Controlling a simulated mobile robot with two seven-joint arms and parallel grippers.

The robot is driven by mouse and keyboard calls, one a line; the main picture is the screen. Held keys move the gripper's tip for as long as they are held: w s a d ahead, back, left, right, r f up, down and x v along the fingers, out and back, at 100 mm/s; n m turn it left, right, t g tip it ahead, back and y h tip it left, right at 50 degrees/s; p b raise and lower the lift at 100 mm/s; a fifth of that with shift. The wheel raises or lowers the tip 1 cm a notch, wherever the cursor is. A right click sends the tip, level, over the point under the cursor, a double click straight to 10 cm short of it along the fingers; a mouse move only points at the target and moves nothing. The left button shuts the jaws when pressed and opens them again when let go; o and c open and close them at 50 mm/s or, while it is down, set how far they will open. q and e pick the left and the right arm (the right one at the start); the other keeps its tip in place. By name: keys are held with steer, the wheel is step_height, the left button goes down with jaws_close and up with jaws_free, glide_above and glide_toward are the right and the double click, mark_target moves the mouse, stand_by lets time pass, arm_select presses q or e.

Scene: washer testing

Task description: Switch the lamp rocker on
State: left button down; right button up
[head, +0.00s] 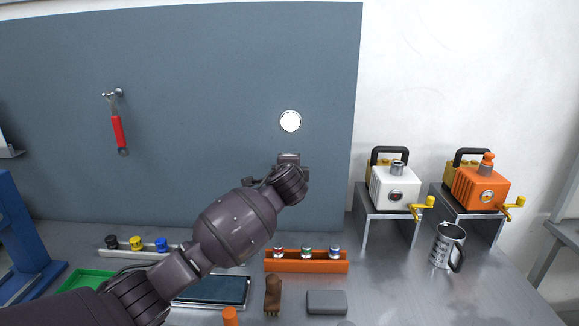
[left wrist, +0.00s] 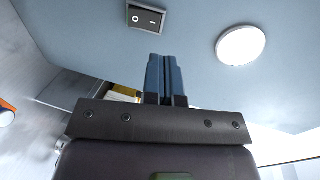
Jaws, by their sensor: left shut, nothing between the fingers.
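The lamp rocker (left wrist: 147,17) is a dark rectangular switch with a white circle and a white line, on the blue-grey panel. It shows at the top of the left wrist view; which side is pressed I cannot tell. A round lamp (head: 290,121) on the panel looks bright white; it also shows in the left wrist view (left wrist: 241,45). My left gripper (left wrist: 160,58) is shut and empty, its blue fingers together, just below the rocker in that view; contact is not visible. In the head view my wrist hides much of the area below the lamp. My right gripper is not in view.
A red-handled tool (head: 118,132) hangs on the panel at left. On the bench are an orange rack (head: 306,266), a grey block (head: 326,302), a brown brush (head: 272,295) and a metal mug (head: 447,246). White (head: 395,190) and orange (head: 480,190) machines stand on raised stands at right.

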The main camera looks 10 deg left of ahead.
arm_select(q)
steer(key=r+v, duration=0.1)
steer(key=v, duration=0.5)
steer(key=shift+r+p, duration=0.3)
steer(key=shift+r, duration=0.05)
steer(key=shift+s, duration=0.2)
